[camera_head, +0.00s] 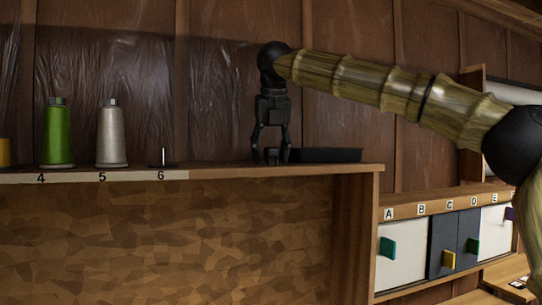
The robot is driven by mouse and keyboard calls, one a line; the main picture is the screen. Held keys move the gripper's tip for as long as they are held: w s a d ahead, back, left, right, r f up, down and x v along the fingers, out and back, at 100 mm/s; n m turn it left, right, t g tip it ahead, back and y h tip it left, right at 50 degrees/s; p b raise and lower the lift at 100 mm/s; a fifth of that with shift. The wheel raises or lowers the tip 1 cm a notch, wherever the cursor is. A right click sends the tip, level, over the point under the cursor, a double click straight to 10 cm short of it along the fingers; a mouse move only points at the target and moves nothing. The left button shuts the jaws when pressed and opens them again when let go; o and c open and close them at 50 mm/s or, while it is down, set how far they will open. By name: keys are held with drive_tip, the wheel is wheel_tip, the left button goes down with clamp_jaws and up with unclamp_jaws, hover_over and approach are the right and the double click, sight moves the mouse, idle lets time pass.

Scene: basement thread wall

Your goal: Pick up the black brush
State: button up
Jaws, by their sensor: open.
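My gripper (271,150) points straight down over the right part of the wooden shelf top (222,170). Its two black fingers are apart, with the tips close to the shelf surface. A small dark piece (272,156) shows low between the fingertips; it may be part of the black brush, but dark on dark hides its outline. A long, low black thing (325,155) lies just to the right of the fingers. I cannot tell whether it is a tray or the brush itself, or whether it joins the dark piece.
A green thread cone (57,135) and a white one (111,137) stand at labels 4 and 5. A bare peg (163,157) stands at label 6. The shelf ends just right of the black thing. Lettered panels with coloured knobs (448,260) sit lower right.

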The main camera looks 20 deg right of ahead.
drive_tip(key=shift+s+d+r, duration=0.15)
drive_tip(key=shift+s+r, duration=0.1)
drive_tip(key=shift+s, duration=0.15)
drive_tip(key=shift+c, duration=1.4)
drive_tip(key=shift+s, duration=0.1)
drive_tip(key=c, duration=0.8)
drive_tip(key=shift+c, duration=0.2)
drive_tip(key=shift+w+r+b, duration=0.25)
drive_tip(key=shift+r+b, duration=0.05)
drive_tip(key=shift+r, duration=0.25)
wheel_tip(320, 180, up, 2)
drive_tip(key=shift+s+r, duration=0.1)
drive_tip(key=s+a+r+b, duration=0.1)
drive_tip(key=s+a+b, duration=0.5)
drive_tip(key=s, duration=0.7)
drive_tip(key=shift+s+a+r, duration=0.35)
drive_tip(key=shift+a, duration=0.85)
